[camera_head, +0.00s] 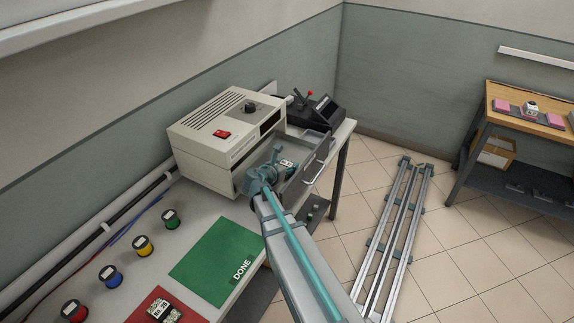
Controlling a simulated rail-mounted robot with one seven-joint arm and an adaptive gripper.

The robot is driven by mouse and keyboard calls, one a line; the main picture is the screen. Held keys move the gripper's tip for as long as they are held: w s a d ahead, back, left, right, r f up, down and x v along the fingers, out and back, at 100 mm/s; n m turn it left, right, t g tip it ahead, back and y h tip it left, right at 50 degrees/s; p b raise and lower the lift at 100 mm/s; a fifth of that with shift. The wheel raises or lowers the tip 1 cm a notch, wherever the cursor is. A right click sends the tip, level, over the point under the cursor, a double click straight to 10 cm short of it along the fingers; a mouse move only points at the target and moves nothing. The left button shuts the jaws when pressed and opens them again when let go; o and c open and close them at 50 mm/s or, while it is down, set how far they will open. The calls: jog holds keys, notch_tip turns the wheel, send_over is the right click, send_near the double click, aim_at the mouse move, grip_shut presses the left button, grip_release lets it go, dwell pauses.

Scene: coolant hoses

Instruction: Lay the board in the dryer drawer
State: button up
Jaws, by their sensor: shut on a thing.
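The dryer (222,140) is a beige box with a red switch and a black knob, at the back of the bench. Its drawer (310,171) is pulled out, with a grey front and handle facing right. My gripper (278,160) is over the open drawer, shut on a small pale board with dark marks (288,163). The board is at or just inside the drawer opening; I cannot tell whether it touches the drawer floor. My arm and gripper hide part of the drawer's near side and some of the board.
A green DONE mat (216,258) and a red mat (140,314) with a labelled item lie on the bench. Several coloured spools (143,245) line the wall side. A black device with a red lever (310,108) stands behind the drawer. Floor rails (392,235) are at right.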

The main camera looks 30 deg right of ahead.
jog(key=shift+f, duration=0.15)
jog(key=o, duration=1.3)
jog(key=shift+c, duration=0.2)
jog(key=b+v, duration=0.2)
jog(key=v, duration=1)
